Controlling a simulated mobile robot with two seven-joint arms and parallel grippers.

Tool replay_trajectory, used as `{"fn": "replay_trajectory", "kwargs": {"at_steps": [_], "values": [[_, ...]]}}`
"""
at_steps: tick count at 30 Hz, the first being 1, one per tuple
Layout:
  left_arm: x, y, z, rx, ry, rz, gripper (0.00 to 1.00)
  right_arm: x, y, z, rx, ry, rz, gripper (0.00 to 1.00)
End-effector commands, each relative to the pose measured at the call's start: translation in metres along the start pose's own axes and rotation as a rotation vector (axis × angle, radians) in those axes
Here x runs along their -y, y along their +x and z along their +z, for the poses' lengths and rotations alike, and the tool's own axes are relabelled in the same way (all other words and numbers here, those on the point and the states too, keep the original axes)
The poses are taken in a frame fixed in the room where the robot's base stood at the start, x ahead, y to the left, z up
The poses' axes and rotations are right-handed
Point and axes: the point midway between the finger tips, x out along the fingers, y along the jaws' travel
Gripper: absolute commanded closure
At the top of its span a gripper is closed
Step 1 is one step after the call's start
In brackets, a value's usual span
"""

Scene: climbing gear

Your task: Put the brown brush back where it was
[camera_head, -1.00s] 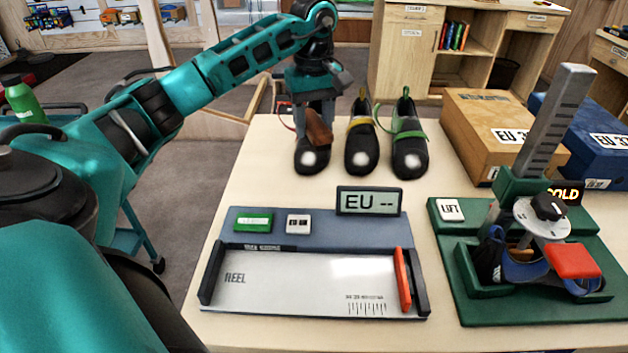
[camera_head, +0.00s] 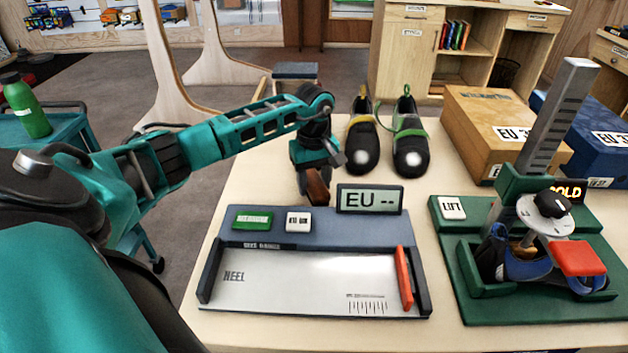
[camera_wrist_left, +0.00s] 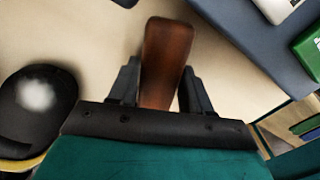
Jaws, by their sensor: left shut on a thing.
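My left gripper (camera_head: 314,172) is shut on the brown brush (camera_head: 317,187). It holds the brush above the table, just behind the blue measuring device and left of its display. In the left wrist view the brush (camera_wrist_left: 166,55) juts out between the two fingers (camera_wrist_left: 160,88). What the lower end of the brush faces is hard to tell. My right gripper is not in view.
Black shoes with a yellow collar (camera_head: 362,140) and a green collar (camera_head: 409,145) stand behind. The measuring device (camera_head: 317,228) with its EU display (camera_head: 369,200) is in front. A green press (camera_head: 470,290) holding a shoe is at right. Boxes (camera_head: 505,130) stand at back right.

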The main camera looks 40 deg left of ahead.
Motion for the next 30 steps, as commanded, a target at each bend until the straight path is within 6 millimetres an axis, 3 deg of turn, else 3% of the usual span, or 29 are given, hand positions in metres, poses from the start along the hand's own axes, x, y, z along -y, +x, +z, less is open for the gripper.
{"fn": "replay_trajectory", "kwargs": {"at_steps": [7,8,15,25,30], "values": [[0.000,0.002,0.000,-0.001,0.000,0.001,0.76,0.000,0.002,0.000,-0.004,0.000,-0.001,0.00],[0.000,0.002,0.000,0.000,-0.001,0.000,0.50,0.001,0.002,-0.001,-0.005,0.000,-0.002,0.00],[0.000,0.001,0.000,0.000,-0.001,0.000,0.27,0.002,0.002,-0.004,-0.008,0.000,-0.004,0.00],[0.000,-0.003,0.000,0.000,0.000,0.000,0.26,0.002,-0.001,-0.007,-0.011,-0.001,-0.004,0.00],[-0.001,-0.029,-0.001,-0.004,-0.001,0.004,0.26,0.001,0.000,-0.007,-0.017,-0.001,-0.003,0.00]]}}
